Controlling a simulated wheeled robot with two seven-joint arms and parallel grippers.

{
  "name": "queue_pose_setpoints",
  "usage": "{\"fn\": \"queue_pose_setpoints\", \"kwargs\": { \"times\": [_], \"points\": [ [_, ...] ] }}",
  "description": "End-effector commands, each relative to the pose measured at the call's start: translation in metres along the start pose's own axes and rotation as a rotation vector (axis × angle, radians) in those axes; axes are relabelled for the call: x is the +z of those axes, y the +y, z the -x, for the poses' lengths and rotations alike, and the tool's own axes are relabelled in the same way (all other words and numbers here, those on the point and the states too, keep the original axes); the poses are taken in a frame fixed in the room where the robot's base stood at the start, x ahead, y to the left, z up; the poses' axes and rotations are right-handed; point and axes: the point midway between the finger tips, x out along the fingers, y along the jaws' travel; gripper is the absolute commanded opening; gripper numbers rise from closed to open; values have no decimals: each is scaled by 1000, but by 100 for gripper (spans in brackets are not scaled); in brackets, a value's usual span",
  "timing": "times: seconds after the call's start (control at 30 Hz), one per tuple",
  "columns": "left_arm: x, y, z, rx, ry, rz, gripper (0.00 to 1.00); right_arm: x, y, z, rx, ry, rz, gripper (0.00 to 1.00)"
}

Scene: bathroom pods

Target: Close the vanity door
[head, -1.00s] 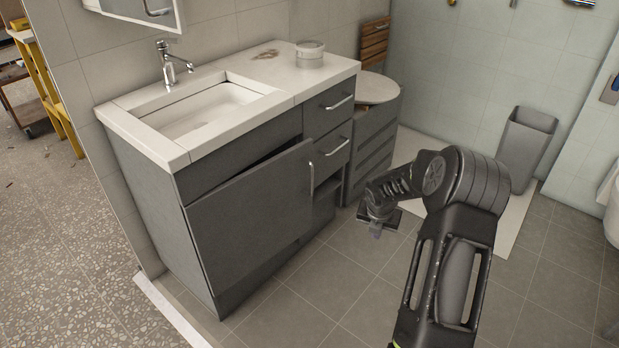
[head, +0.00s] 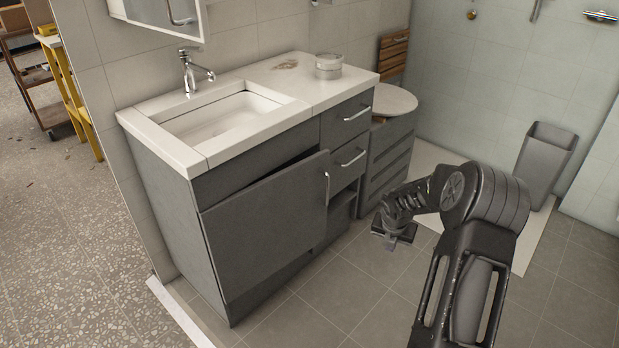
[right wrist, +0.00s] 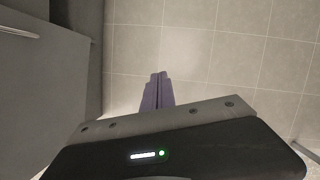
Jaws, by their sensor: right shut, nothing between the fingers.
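The vanity door (head: 268,228) is a dark grey panel on the front of the vanity (head: 165,195). It stands slightly ajar, with a dark gap along its top edge and its handle side away from the cabinet. Its silver bar handle (head: 327,188) is near the right edge. My right gripper (head: 388,243) is to the right of the door, apart from it, over the floor. In the right wrist view its purple fingers (right wrist: 158,92) are together and empty, and a grey panel with a handle (right wrist: 18,32) shows at the upper left. My left gripper is not in view.
Two drawers (head: 350,137) beside the door are shut, above an open shelf. The countertop holds a sink (head: 225,115) and a round container (head: 328,66). A round-topped grey unit (head: 392,150) stands to the right; a bin (head: 545,165) is farther right. Floor before the vanity is clear.

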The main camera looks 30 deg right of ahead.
Motion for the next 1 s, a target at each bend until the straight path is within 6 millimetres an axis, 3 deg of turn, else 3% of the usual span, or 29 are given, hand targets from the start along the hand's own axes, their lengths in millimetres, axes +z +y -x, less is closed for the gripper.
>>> {"fn": "queue_pose_setpoints", "kwargs": {
  "times": [0.37, 0.5, 0.63, 0.77, 0.9, 1.0],
  "points": [
    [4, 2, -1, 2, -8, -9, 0, 1, 1, 0, 4, -3, -65, 0],
    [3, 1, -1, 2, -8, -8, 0, 5, 14, 0, 60, -18, -315, 0],
    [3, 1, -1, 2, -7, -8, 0, -21, 37, -10, 149, 44, -731, 0],
    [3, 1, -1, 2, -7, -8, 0, -90, 80, -26, 200, 221, -1241, 0],
    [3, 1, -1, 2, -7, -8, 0, -197, 132, -33, 122, 461, -1770, 0],
    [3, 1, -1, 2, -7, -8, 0, -277, 153, -28, -21, 588, -2075, 0]
  ]
}}
